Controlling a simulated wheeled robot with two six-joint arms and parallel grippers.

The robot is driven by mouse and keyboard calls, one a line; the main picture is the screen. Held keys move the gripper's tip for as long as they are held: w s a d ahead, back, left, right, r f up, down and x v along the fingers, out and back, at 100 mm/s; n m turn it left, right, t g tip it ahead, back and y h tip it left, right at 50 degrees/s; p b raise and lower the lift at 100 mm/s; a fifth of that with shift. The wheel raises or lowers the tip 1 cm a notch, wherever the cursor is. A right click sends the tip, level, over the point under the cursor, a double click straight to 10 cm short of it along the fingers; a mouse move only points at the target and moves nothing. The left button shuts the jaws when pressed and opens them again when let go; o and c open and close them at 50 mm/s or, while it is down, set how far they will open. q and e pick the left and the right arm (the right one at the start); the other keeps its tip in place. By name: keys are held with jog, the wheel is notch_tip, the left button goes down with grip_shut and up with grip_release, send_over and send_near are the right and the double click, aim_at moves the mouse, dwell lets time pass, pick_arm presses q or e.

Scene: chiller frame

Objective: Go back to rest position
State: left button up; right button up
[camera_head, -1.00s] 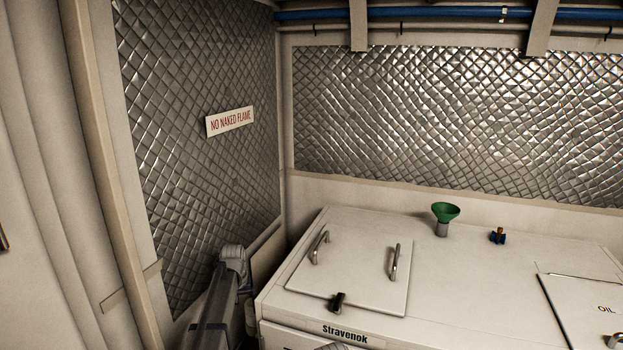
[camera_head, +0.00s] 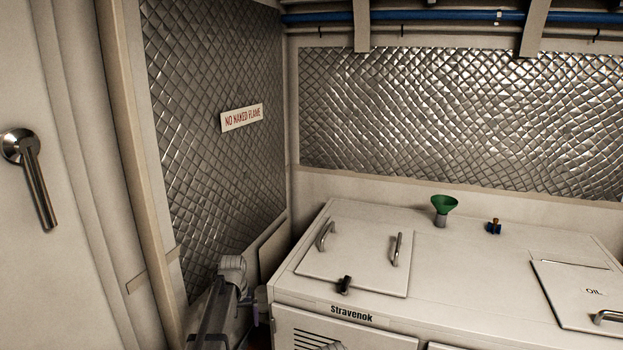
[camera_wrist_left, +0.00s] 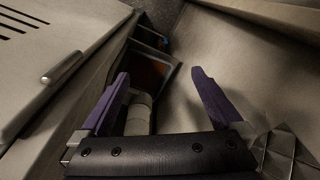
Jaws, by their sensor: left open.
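My left arm comes up at the lower left of the head view, beside the left end of the white Stravenok cabinet (camera_head: 300,293). My left gripper (camera_head: 260,304) is small there and partly hidden at the cabinet's corner. In the left wrist view its two purple fingers (camera_wrist_left: 160,82) stand wide apart with nothing between them. Past them are a pale rounded object, a dark gap and pale panels. My right gripper is not in view.
A quilted metal wall (camera_head: 205,130) stands close to my left arm. A door handle (camera_head: 30,180) is at far left.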

pick_arm(q)
jog(key=s+d+m, duration=0.1)
jog(key=s+d, duration=0.1)
jog(key=s, duration=1)
jog(key=s+d+m, duration=0.1)
jog(key=s+d, duration=0.1)
jog(key=s, duration=1.1)
jog(key=s+d+m, duration=0.2)
jog(key=s+d, duration=0.1)
jog(key=d, duration=0.2)
jog(key=s+d+m+g+y, duration=0.1)
jog(key=s+d+m, duration=0.1)
jog(key=d, duration=0.4)
jog(key=shift+s+d, duration=0.15)
jog(key=shift+s, duration=0.6)
jog(key=shift+c, duration=0.2)
